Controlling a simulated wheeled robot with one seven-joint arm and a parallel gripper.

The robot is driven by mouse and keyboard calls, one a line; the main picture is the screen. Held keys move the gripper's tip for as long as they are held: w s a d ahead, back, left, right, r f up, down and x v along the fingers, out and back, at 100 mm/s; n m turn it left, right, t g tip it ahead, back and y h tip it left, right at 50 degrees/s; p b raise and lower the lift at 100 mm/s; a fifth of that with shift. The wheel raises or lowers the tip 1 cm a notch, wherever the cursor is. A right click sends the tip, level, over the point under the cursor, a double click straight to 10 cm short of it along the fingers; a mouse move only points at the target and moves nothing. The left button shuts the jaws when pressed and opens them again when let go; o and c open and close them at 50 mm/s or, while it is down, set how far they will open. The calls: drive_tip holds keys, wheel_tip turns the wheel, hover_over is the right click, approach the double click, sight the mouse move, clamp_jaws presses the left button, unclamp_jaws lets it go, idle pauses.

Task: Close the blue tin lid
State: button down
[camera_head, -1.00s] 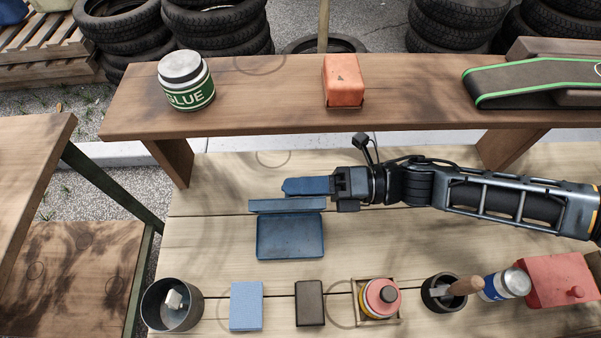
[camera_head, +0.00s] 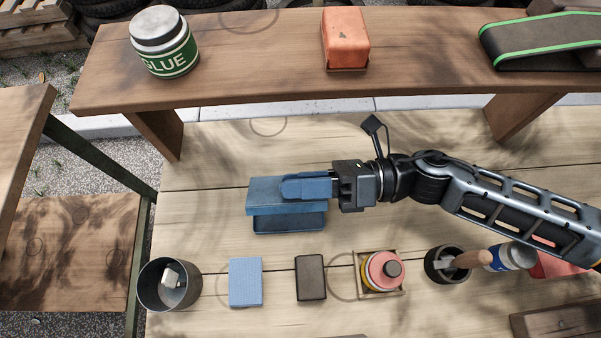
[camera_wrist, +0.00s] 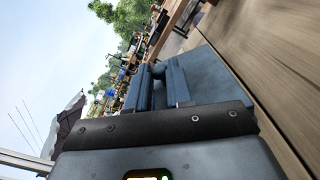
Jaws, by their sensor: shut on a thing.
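The blue tin stands on the light plank bench in the head view, with its lower box (camera_head: 290,224) facing me. Its blue lid (camera_head: 264,190) is tilted down over the box, with a dark gap left along the front. My gripper (camera_head: 306,186) reaches in from the right, and its blue fingers lie over the lid's upper face. The fingers are shut on the lid; the exact contact is hard to see. In the wrist view the two blue fingers (camera_wrist: 158,88) are close together, with a broad blue surface of the tin (camera_wrist: 212,75) beside them.
A steel pot (camera_head: 168,285), blue sponge (camera_head: 245,282), dark block (camera_head: 311,277), red-topped round item (camera_head: 383,270) and dark cup (camera_head: 445,264) line the front. Behind, a raised shelf (camera_head: 260,80) holds a glue jar (camera_head: 164,42) and orange block (camera_head: 345,40). Bench left of the tin is clear.

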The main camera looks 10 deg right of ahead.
drive_tip(key=shift+s+f, duration=0.2)
drive_tip(key=shift+s, duration=0.05)
drive_tip(key=c, duration=1)
unclamp_jaws()
drive_tip(key=shift+c, duration=0.2)
drive_tip(key=shift+w+r, duration=0.1)
drive_tip(key=shift+d+b, duration=0.9)
drive_tip(key=shift+d, duration=3)
